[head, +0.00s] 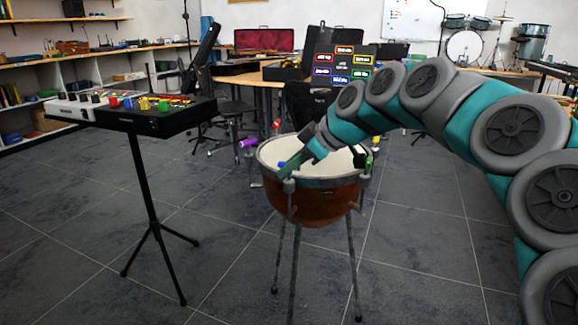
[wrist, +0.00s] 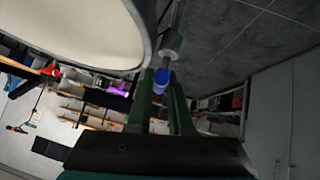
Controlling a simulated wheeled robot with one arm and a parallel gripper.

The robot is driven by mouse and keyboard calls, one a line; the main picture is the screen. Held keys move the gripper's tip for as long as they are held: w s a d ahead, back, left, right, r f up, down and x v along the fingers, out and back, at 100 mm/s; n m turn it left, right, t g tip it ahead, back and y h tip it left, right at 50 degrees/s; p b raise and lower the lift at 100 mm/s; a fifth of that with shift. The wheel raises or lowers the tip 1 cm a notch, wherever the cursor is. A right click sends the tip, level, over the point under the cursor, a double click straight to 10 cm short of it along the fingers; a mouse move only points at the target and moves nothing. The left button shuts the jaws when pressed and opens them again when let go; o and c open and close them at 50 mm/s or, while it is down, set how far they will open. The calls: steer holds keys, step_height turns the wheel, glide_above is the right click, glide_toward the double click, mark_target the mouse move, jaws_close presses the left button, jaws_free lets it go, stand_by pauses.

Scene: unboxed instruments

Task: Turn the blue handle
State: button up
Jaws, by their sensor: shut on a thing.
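The blue handle (wrist: 161,82) sits on a metal tuning fitting at the rim of a kettle drum (head: 318,205). In the wrist view it lies between the two green fingers of my gripper (wrist: 162,77), which is shut on it. In the head view my gripper (head: 291,166) reaches down to the drum's near left rim. Only a small blue bit of the handle shows there; the fingers hide the rest. The pale drumhead (wrist: 85,28) fills the upper left of the wrist view.
A purple handle (head: 248,143) and a red handle (head: 276,124) stick out behind the drum's rim. A black stand with a mixer (head: 160,119) is at the left. The tiled floor between them is clear. Chairs and a table stand behind.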

jaws_close()
steer(key=shift+f+m+t+h+b, duration=0.15)
steer(key=shift+m+t+h+b, duration=0.35)
steer(key=shift+m, duration=0.5)
steer(key=m+t+h, duration=0.1)
steer(key=m+h, duration=0.1)
steer(key=m, duration=0.1)
steer(key=m+t+h, duration=0.2)
steer(key=m, duration=0.1)
steer(key=m+h, duration=0.4)
steer(key=m, duration=0.1)
steer(key=shift+r, duration=0.2)
steer(key=shift+m+h, duration=0.9)
steer(key=shift+m, duration=0.4)
